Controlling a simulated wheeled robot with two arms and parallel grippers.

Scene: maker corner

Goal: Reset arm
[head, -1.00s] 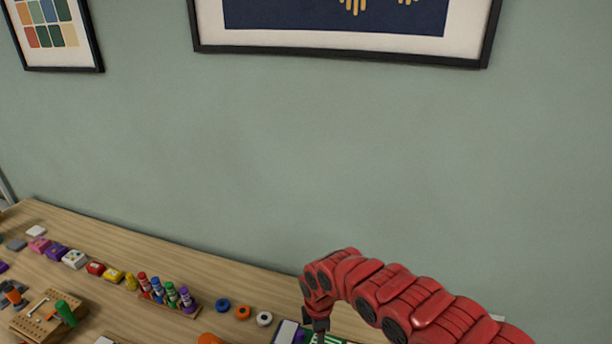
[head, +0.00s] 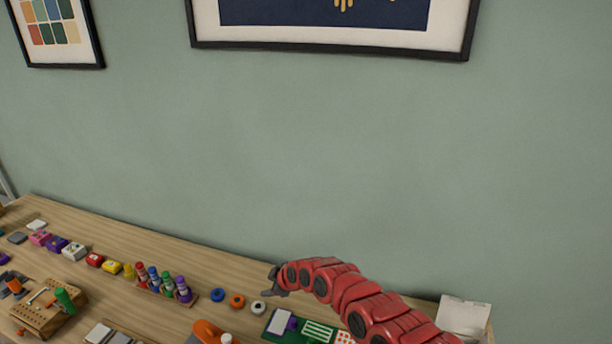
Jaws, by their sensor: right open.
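My red right arm comes in from the lower right of the head view. Its right gripper (head: 274,282) is a small dark shape at the arm's far end, over the back part of the wooden table (head: 130,235). The gripper is open, with nothing seen in it. It hangs above and just right of a white ring (head: 258,307), apart from the wall. My left gripper is out of view.
A green board (head: 312,331) lies below my arm. A white box (head: 464,316) stands at the right. A wooden block with tools (head: 42,318) is at left.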

